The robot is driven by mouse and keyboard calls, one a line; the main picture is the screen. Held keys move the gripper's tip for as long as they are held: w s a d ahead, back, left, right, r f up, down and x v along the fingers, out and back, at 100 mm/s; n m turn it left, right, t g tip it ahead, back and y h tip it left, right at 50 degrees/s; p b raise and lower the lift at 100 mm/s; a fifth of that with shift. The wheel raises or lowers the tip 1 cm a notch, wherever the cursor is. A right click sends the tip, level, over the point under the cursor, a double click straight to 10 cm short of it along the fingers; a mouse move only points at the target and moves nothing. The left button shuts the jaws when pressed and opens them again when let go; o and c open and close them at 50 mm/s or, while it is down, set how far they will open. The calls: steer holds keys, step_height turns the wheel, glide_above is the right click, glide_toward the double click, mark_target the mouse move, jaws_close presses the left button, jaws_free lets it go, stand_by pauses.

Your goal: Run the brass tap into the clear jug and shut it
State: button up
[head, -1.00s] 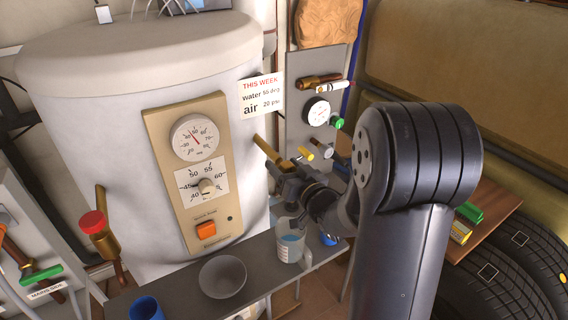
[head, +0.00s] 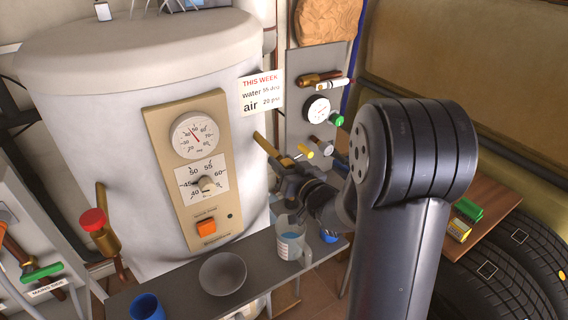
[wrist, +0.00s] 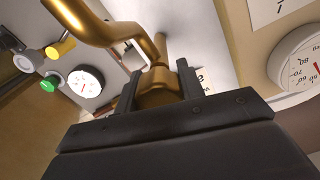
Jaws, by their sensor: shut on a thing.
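The brass tap (head: 265,146) comes out of the right side of the white boiler. My gripper (head: 290,180) is at the tap's outer end, above the clear jug (head: 292,243). In the wrist view the two dark fingers (wrist: 160,82) are shut on a brass piece of the tap (wrist: 158,92), one on each side; a curved brass pipe (wrist: 105,30) runs off up and left. The jug stands upright on the grey shelf, with bluish water in its lower part. The tap's mouth and any stream are hidden by my gripper.
A grey bowl (head: 222,274) and a blue cup (head: 146,307) stand on the grey shelf (head: 186,289), left of the jug. A red-knobbed brass valve (head: 98,228) is at the left. A panel with a gauge (head: 317,109) and small valves stands behind my gripper.

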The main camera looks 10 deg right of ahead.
steer(key=n+b, duration=0.1)
steer(key=b, duration=0.1)
steer(key=shift+f+b, duration=0.2)
steer(key=shift+b, duration=0.1)
steer(key=shift+r+n+b, duration=0.15)
steer(key=shift+n+b, duration=0.4)
steer(key=shift+n, duration=0.15)
steer(key=o, duration=1)
steer(key=v, duration=1)
steer(key=shift+s+d+b, duration=0.15)
steer(key=shift+s+b, duration=0.25)
steer(key=shift+w+r, duration=0.1)
